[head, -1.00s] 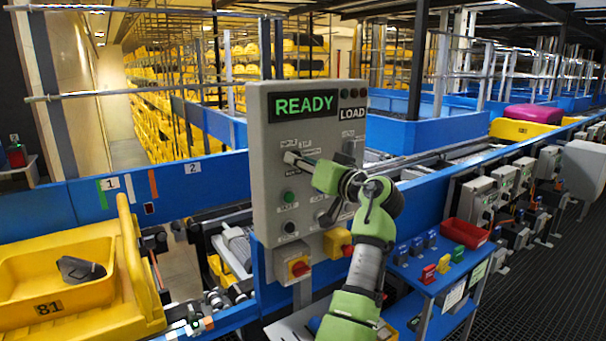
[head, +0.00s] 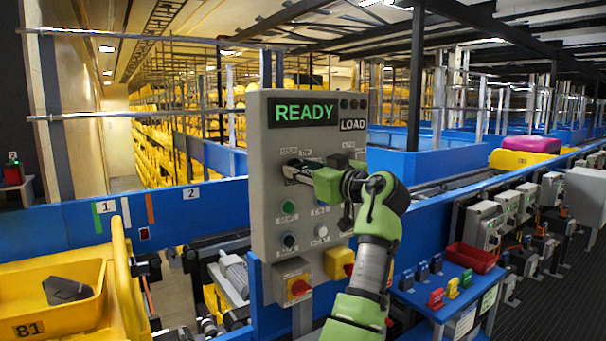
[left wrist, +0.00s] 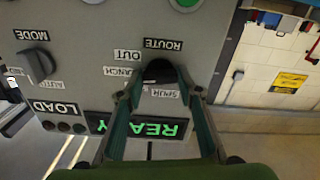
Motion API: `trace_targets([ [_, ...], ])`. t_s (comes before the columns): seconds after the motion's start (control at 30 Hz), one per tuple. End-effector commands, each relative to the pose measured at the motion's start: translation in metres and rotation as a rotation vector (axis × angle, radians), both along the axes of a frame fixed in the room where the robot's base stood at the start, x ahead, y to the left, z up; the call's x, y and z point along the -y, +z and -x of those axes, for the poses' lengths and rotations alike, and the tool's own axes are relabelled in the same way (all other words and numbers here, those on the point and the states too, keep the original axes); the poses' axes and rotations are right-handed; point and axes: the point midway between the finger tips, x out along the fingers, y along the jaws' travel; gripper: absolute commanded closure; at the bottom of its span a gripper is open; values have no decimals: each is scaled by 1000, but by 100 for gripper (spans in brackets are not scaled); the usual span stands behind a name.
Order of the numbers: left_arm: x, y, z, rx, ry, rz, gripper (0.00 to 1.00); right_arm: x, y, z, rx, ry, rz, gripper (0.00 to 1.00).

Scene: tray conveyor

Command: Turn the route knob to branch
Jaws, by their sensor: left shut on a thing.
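The control panel (head: 264,215) stands upright, with a green READY display and a LOAD sign at its top. The route knob (left wrist: 158,70) is a black knob under the ROUTE label in the left wrist view, with labels OUT, BRANCH (partly covered) and SPUR around it. My left gripper (left wrist: 158,84) is shut on the route knob, one finger on each side. In the head view, my left gripper (head: 302,172) covers most of the knob. I cannot tell which label the knob points to. My right gripper is in neither view.
The black MODE knob (left wrist: 36,59) sits beside the route knob on the panel. Coloured buttons and a red switch (head: 299,287) are lower down. A yellow tote (head: 48,305) is at left. A blue stand (head: 425,297) with a red bin (head: 470,258) is at right.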

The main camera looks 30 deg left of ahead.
Motion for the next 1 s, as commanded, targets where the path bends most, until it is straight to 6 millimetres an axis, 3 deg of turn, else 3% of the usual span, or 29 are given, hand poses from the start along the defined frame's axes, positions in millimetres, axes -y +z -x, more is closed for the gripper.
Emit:
trace_targets([
  [0.37, -1, 1, 0, 5, 0, 0, 88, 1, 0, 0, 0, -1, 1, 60],
  [0.4, -1, 2, 0, 5, 0, 0, 57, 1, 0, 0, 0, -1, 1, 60],
  [0.43, -1, 1, 0, 5, 0, 0, 50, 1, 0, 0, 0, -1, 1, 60],
  [0.8, 2, 1, 1, 3, -1, 0, 50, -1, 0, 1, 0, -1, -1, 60],
  [1.0, 26, 0, 10, 4, -3, 0, 50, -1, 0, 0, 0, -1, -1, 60],
])
